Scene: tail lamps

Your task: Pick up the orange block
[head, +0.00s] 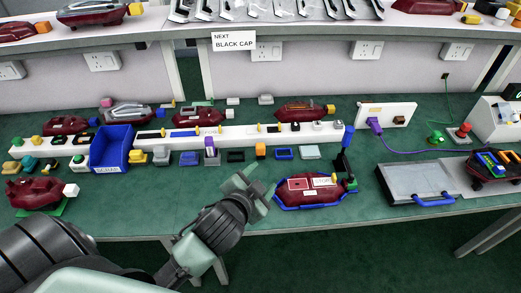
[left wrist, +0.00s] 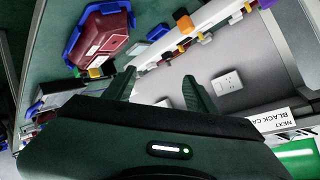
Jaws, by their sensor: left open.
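The orange block (head: 260,150) stands on the green bench just in front of the long white rail, between a dark tray and a blue tray. What looks like the same block shows near the top of the left wrist view (left wrist: 185,24). My left gripper (head: 257,188) is nearer the bench's front edge than the block and apart from it. Its two fingers are spread with nothing held between them in the left wrist view (left wrist: 160,92). My right gripper is not in view.
A maroon lamp (head: 318,190) lies in a blue cradle right of my left gripper. The white rail (head: 240,136) runs behind the block. A blue bin (head: 108,150) stands at the left. The bench front (head: 150,208) is mostly clear.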

